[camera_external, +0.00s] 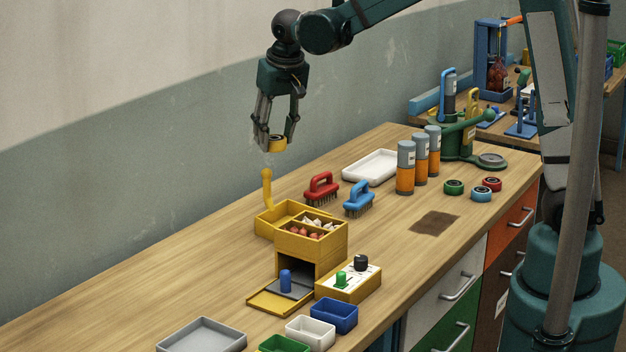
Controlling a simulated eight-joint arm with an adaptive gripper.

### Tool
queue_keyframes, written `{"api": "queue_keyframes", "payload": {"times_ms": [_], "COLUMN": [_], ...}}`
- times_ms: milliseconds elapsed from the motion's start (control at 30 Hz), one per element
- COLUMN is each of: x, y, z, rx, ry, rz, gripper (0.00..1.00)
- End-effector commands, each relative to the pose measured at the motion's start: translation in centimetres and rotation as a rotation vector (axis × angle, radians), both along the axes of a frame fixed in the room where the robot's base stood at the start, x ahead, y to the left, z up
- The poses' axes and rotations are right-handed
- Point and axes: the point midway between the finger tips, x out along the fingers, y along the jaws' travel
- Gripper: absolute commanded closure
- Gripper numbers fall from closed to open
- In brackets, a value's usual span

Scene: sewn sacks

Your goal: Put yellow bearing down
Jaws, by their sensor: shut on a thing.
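The yellow bearing (277,143) is a short ring with a dark centre. My gripper (274,140) is shut on it and holds it in the air above the far side of the wooden bench (150,285), with a clear gap below. The bearing is above and behind the yellow box with the upright yellow handle (267,189). Other bearings lie on the bench at the right: a green one (453,187), a red one (491,184) and a blue one (481,194). Part of the held bearing is hidden by the fingers.
A red brush (321,188) and a blue brush (359,199) stand right of the yellow box (283,212). Behind them are a white tray (350,168) and orange-grey cylinders (405,168). Small bins, including a blue one (334,318), sit in front. A dark patch (436,222) lies on clear bench.

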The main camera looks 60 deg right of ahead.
Motion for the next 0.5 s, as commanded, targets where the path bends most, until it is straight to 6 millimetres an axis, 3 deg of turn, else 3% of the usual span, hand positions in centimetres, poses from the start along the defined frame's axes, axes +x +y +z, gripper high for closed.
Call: {"api": "queue_keyframes", "payload": {"times_ms": [100,500], "x": [0.1,-0.5], "y": [3.6,14.5], "z": [0.0,0.0], "rx": [0.000,0.000], "ry": [0.000,0.000], "rz": [0.049,0.197], "gripper": [0.81,0.81]}}
